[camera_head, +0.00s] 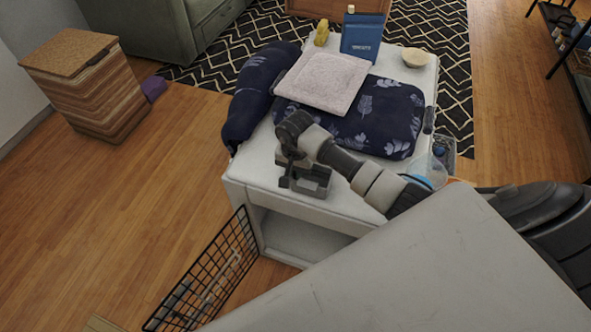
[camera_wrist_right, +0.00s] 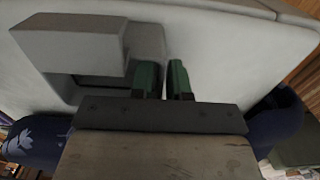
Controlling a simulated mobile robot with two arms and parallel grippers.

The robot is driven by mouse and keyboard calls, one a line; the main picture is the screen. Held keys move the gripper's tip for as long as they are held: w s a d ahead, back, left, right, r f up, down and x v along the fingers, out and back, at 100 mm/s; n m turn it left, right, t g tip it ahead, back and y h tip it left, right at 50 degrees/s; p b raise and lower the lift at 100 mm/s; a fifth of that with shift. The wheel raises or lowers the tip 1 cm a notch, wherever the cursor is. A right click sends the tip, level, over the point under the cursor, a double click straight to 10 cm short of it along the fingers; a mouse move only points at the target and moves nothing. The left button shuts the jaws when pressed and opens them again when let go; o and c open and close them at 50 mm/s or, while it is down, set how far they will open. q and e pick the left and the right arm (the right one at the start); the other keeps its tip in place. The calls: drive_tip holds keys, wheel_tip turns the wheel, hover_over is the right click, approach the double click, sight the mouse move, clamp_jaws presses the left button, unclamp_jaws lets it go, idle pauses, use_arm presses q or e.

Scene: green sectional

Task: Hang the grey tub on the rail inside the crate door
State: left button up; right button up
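The grey tub (camera_head: 313,183) stands on the front left of the white cabinet top; in the right wrist view the tub (camera_wrist_right: 70,45) shows its hollow at left. My right gripper (camera_head: 290,165) is at the tub's left end, partly covering it. In the right wrist view its two green fingers (camera_wrist_right: 164,82) lie close together at the tub's right wall, with a narrow gap between them. I cannot tell whether they press on the wall. The black wire crate door (camera_head: 207,262) hangs open at lower left, with a pale rail (camera_head: 224,277) on it. My left gripper is not in view.
Dark blue leaf-patterned cushions (camera_head: 388,112) and a pale pad (camera_head: 322,82) fill the cabinet top behind the tub. A blue box (camera_head: 361,38), a yellow object (camera_head: 322,33) and a bowl (camera_head: 415,58) stand farther back. A striped hamper (camera_head: 90,95) stands left; the wooden floor between is clear.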

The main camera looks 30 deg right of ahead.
drive_tip(key=shift+o, duration=1)
drive_tip(key=shift+r, duration=0.25)
wheel_tip(320, 180, up, 12)
drive_tip(key=shift+f, duration=0.1)
